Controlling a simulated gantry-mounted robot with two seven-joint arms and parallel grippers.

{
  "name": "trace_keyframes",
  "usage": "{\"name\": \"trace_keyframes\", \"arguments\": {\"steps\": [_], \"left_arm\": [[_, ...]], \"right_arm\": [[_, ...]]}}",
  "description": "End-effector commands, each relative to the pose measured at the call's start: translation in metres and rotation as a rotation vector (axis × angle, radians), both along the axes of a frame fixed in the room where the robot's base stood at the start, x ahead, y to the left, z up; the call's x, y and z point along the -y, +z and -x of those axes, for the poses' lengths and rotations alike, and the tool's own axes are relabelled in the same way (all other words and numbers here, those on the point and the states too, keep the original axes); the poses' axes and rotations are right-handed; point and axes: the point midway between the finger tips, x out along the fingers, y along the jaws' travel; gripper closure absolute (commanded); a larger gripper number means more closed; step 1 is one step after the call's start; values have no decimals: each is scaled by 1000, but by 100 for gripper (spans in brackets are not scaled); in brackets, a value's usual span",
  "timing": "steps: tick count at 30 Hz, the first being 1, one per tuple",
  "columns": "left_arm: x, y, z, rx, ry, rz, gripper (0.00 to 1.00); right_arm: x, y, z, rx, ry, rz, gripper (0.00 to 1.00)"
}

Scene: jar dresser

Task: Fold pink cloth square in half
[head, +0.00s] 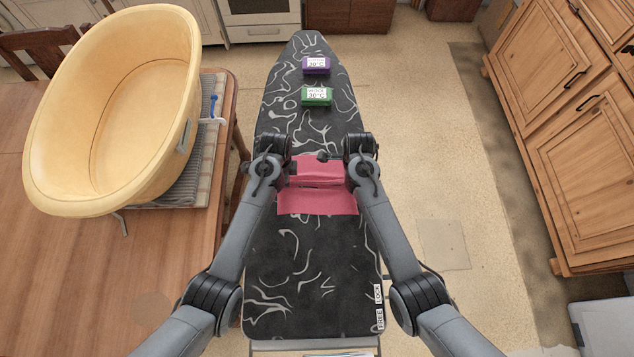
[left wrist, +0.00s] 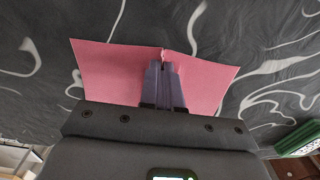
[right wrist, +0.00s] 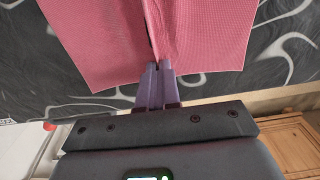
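The pink cloth (head: 318,202) lies on the dark patterned ironing board (head: 305,260), with a raised crease across its upper part. My left gripper (left wrist: 164,66) is at the cloth's left side, its fingers close together on a pinched ridge of the cloth (left wrist: 110,68). My right gripper (right wrist: 157,68) is at the right side, shut on a similar gathered ridge of the cloth (right wrist: 210,35).
A purple box (head: 316,65) and a green box (head: 316,97) sit farther up the board. A yellow basket (head: 120,110) stands on the wooden table (head: 80,260) at left. Wooden cabinets (head: 570,140) are at right. The board's near part is clear.

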Motion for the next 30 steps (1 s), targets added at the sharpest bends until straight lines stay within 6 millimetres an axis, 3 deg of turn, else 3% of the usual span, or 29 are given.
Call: {"name": "trace_keyframes", "arguments": {"steps": [14, 30], "left_arm": [[0, 4, 1, -2, 1, -1, 100], [0, 41, 0, -1, 0, 0, 100]], "right_arm": [[0, 4, 0, -1, 0, 0, 100], [0, 41, 0, 0, 0, 0, 100]]}}
